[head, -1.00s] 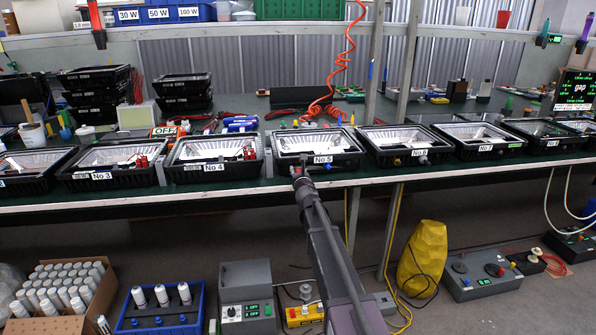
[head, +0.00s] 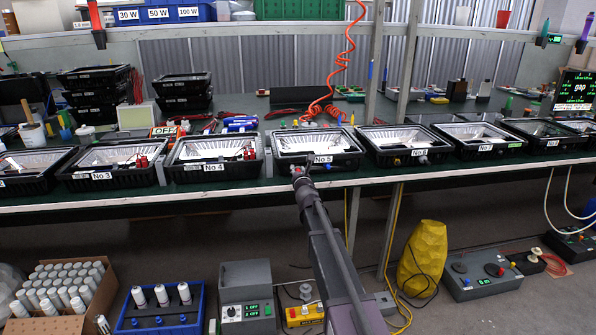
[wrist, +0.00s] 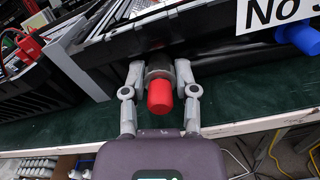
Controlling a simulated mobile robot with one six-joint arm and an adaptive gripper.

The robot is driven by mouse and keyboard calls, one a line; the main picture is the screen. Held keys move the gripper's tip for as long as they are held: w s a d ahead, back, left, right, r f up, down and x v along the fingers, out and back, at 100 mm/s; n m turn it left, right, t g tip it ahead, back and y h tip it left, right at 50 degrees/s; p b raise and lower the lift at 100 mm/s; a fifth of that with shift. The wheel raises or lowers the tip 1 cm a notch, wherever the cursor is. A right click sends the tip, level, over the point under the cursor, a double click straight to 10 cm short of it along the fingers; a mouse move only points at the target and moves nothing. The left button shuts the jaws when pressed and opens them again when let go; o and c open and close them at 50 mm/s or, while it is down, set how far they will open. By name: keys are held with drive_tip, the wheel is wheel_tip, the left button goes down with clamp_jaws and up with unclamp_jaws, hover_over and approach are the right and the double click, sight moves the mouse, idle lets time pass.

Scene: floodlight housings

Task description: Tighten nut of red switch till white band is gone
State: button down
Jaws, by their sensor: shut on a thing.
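The red switch (wrist: 160,97) shows in the wrist view as a red cap on the front wall of the No 5 housing (head: 335,150). Behind the red cap is a dark round nut (wrist: 158,70). My gripper (wrist: 159,73) is shut on the nut, with one grey finger on each side of it. In the head view my gripper (head: 299,172) is at the front left of the No 5 housing. No white band can be made out; the fingers and cap hide part of the joint between nut and wall.
A blue part (wrist: 298,37) sticks out of the same housing, right of the switch. The No 4 housing (head: 188,176) stands to the left. The green bench top (wrist: 240,105) is bare below the switch, with its pale front edge (wrist: 262,122) close to my gripper.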

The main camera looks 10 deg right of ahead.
drive_tip(key=shift+c, duration=1.8)
unclamp_jaws()
drive_tip(key=shift+w, duration=0.1)
drive_tip(key=shift+s, duration=0.2)
drive_tip(key=s, duration=1.1)
drive_tip(key=shift+s, duration=0.35)
